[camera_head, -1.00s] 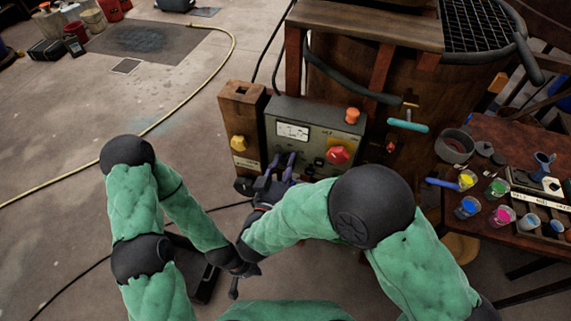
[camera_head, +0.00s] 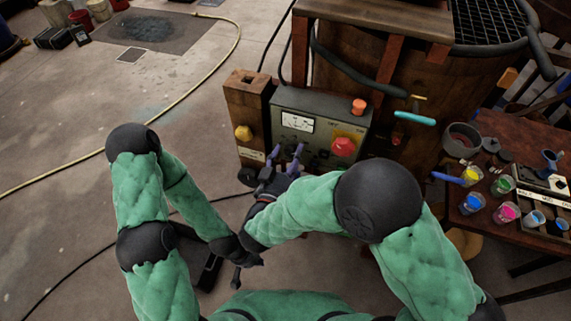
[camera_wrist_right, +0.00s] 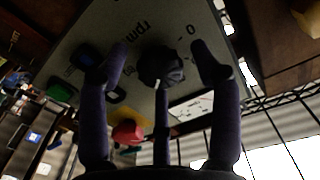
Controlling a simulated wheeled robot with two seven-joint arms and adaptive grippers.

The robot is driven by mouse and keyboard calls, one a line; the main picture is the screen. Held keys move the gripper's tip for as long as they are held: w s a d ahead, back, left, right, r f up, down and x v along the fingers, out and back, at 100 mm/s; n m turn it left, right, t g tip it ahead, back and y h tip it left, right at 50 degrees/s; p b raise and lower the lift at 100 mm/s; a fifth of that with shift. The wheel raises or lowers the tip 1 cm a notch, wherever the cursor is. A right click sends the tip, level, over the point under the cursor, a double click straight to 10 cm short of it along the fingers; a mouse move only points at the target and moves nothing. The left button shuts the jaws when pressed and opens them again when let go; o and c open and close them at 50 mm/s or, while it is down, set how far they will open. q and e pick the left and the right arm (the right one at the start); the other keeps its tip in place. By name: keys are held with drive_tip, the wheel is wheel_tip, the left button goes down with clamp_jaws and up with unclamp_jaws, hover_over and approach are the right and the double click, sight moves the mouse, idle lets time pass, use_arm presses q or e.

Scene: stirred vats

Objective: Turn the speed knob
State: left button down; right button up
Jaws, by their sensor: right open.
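The grey control box (camera_head: 281,101) stands in front of the wooden vat. The speed knob (camera_wrist_right: 162,67) is dark, round and ridged, beside "rpm" and "0" markings in the right wrist view. My right gripper (camera_head: 288,158) is at the lower left of the box face. In the wrist view its purple fingers (camera_wrist_right: 162,72) are open, spread to both sides of the knob, with a third finger below it. Contact cannot be told. In the head view the hand hides part of the lower panel. My left gripper (camera_head: 240,272) is low and small, away from the box; its fingers are unclear.
The box also carries a white meter (camera_head: 298,122), a red knob on a yellow plate (camera_head: 343,147) and an orange-red button (camera_head: 359,105). A wooden post (camera_head: 246,108) adjoins its left side. A paint table (camera_head: 480,225) with cups stands right. Floor at left is mostly clear.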

drive_tip(key=v, duration=1.1)
drive_tip(key=shift+s, duration=0.35)
drive_tip(key=shift+a, duration=0.1)
